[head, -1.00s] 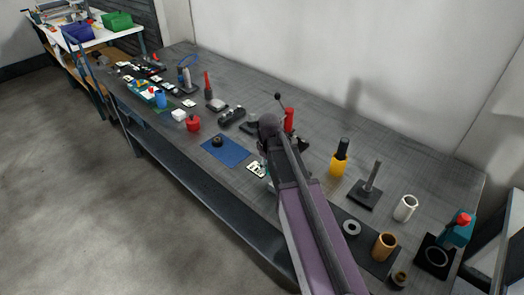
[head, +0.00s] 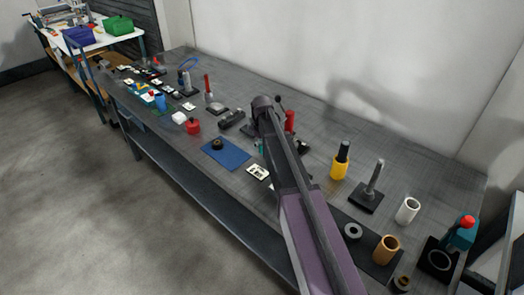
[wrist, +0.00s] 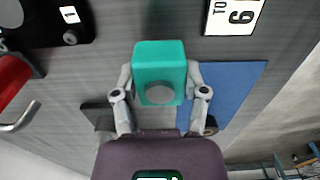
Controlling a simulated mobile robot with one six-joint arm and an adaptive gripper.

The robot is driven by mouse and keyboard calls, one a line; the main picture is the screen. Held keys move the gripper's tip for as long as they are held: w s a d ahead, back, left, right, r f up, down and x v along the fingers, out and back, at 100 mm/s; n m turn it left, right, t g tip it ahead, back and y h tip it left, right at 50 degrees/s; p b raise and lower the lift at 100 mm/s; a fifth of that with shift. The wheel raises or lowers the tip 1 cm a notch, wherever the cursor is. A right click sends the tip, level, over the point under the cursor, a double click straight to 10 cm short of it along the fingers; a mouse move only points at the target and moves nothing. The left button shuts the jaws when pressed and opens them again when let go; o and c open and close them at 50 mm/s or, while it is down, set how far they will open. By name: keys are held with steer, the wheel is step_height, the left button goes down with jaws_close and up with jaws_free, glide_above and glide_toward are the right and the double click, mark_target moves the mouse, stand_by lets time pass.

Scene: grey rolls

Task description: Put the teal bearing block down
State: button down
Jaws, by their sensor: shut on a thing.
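The teal bearing block (wrist: 159,62) is between the two fingers of my gripper (wrist: 159,84) in the wrist view, with a grey round face towards the camera. The gripper is shut on it. In the head view my arm hides most of the gripper, and only a sliver of teal (head: 262,148) shows beside the arm. The block is over the grey bench (head: 228,180), just left of the blue mat (wrist: 235,88) in the wrist view. I cannot tell whether its underside touches the bench.
A black ring (head: 217,143) lies on the blue mat. A card marked 6 (wrist: 232,17) lies near the block. A black fixture (wrist: 45,25) and a red object (wrist: 12,85) are at left in the wrist view.

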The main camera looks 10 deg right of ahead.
mark_target(261, 149)
steer(key=shift+w, duration=0.3)
steer(key=shift+w, duration=0.45)
steer(key=shift+w+f+b, duration=0.25)
steer(key=shift+f+b, duration=0.45)
steer(key=shift+f, duration=0.05)
steer(key=shift+f+b, duration=1.1)
steer(key=shift+b, duration=0.05)
steer(key=shift+f, duration=0.1)
steer(key=shift+c, duration=0.6)
jaws_free()
step_height(261, 149, up, 12)
steer(key=p, duration=1.2)
